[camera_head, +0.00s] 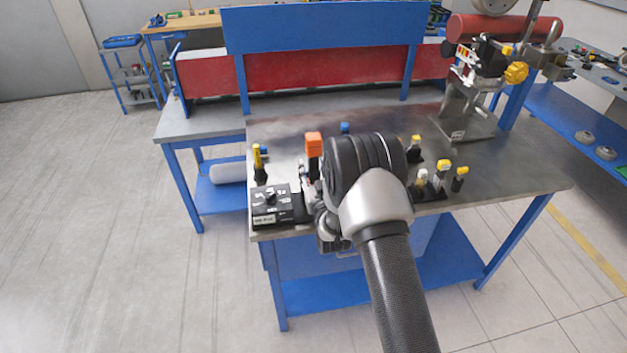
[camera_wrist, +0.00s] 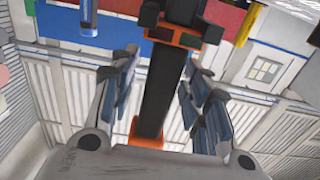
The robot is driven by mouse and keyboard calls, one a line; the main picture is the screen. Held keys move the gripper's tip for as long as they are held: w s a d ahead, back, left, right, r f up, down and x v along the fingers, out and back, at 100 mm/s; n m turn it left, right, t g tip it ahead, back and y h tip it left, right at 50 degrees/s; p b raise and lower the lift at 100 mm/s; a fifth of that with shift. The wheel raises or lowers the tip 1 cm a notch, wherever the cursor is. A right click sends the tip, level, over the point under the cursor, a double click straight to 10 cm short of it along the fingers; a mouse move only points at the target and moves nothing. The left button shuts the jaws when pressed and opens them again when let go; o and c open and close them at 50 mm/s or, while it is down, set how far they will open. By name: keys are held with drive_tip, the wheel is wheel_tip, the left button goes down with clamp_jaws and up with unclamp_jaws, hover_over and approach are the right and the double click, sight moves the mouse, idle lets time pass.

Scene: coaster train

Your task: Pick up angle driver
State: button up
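A black tool with orange parts (camera_wrist: 162,90), which looks like the angle driver, stands between my gripper's fingers (camera_wrist: 163,72) in the wrist view. Narrow gaps show on both sides of its shaft, so the fingers look open around it, not pressed on it. In the head view, an orange block (camera_head: 314,143) stands up just left of my wrist and is probably part of the same tool. My gripper (camera_head: 318,198) is at the near edge of the metal table, mostly hidden by my own wrist.
A black box with a knob (camera_head: 271,204) sits on the table (camera_head: 500,183) left of my gripper. Several yellow-and-black tools (camera_head: 443,172) stand to the right. A metal stand with a red cylinder (camera_head: 490,30) is at the back right. A blue panel (camera_head: 320,30) rises behind.

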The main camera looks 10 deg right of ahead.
clamp_jaws()
idle(0.3)
idle(0.5)
drive_tip(key=shift+w+r, duration=0.1)
drive_tip(key=shift+r, duration=0.1)
